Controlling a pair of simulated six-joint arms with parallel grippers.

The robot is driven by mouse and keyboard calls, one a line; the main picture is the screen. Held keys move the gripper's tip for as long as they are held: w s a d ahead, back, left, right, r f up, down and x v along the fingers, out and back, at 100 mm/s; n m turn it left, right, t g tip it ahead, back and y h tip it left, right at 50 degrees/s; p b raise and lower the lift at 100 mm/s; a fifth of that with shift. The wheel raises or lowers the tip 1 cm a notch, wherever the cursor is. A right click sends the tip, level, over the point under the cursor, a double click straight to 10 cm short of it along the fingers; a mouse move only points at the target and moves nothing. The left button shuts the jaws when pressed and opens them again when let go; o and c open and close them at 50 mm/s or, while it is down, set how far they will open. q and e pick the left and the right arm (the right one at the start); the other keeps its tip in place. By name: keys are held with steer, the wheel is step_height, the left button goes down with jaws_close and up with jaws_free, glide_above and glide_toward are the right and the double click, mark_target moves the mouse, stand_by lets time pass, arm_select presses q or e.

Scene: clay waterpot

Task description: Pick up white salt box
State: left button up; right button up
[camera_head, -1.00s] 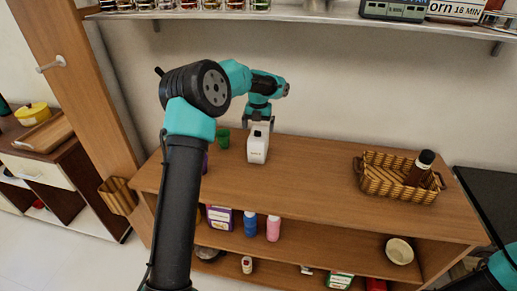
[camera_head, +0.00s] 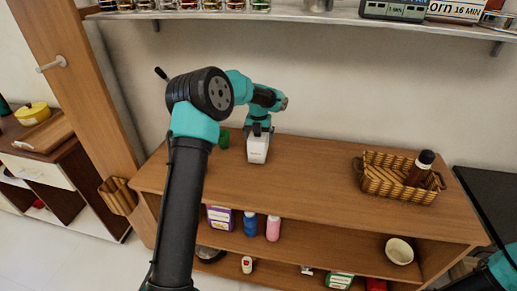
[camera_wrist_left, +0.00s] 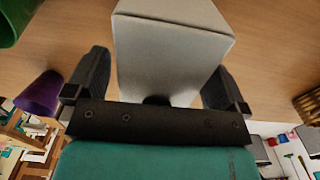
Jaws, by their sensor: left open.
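The white salt box (camera_head: 257,150) stands upright on the wooden counter (camera_head: 310,165), toward its back left. My left gripper (camera_head: 258,131) is above the box and pointed down, with its fingers at the box's top. In the left wrist view the box (camera_wrist_left: 172,45) lies between the two open fingers (camera_wrist_left: 156,90), one on each side. A gap shows beside the fingers, so they do not look closed on it. The top of the box is partly hidden by the gripper in the head view. Part of my right arm shows at the lower right, but its gripper is out of view.
A green cup (camera_head: 224,138) stands just left of the box, and a purple cup (camera_wrist_left: 40,93) shows in the left wrist view. A wicker basket (camera_head: 385,185) with a dark bottle (camera_head: 420,168) is at the counter's right. A shelf (camera_head: 320,17) hangs above.

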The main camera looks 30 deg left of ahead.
arm_select(q)
steer(key=shift+c, duration=0.4)
steer(key=c, duration=1.3)
steer(key=shift+r, duration=0.15)
steer(key=shift+r, duration=1.75)
steer(key=s+d, duration=0.2)
steer(key=s, duration=0.2)
steer(key=s+d+r, duration=0.1)
steer(key=s+d, duration=0.2)
steer(key=s, duration=0.2)
steer(key=s+d, duration=0.3)
steer(key=s, duration=0.1)
steer(key=shift+s+d+r, duration=0.15)
steer(key=shift+s+d, duration=0.05)
steer(key=shift+s, duration=0.1)
